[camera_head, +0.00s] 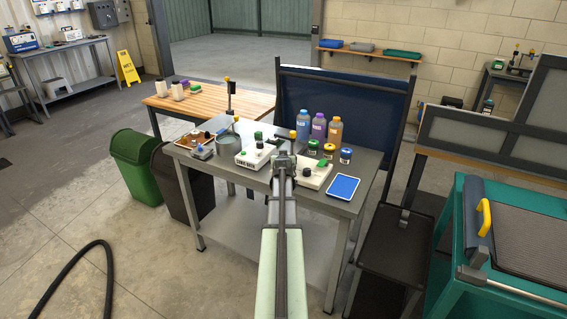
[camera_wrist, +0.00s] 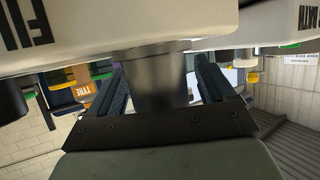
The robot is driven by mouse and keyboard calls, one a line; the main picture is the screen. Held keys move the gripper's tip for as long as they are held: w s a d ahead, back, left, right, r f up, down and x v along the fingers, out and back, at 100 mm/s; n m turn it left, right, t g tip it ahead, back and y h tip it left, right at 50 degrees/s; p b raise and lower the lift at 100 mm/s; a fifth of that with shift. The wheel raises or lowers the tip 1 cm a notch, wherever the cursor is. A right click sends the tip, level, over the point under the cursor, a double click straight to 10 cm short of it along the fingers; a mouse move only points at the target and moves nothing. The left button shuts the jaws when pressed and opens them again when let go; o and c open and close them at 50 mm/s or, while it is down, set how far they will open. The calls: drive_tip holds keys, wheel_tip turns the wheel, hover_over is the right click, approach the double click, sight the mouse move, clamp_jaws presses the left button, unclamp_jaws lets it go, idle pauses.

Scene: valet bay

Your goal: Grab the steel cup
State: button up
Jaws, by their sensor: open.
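In the wrist view, a dark grey metal cylinder (camera_wrist: 155,78), which looks like the steel cup, is between the two fingers of my gripper (camera_wrist: 158,72). The fingers are apart, one on each side of it; I cannot tell whether either touches it. In the head view, my gripper (camera_head: 283,160) is over the grey workbench (camera_head: 222,163), between two white units. It hides most of what lies between its fingers there. A grey round container (camera_head: 224,123) stands farther left on the bench and is small in the picture.
A white unit (camera_head: 253,157) is close on the left and another (camera_head: 316,175) on the right. Several bottles (camera_head: 319,126) and lidded jars stand behind to the right. A blue tablet (camera_head: 343,187) lies at the front right.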

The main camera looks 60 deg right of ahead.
drive_tip(key=shift+w+d, duration=0.1)
drive_tip(key=shift+d, duration=0.1)
drive_tip(key=c, duration=1.1)
drive_tip(key=shift+o, duration=0.2)
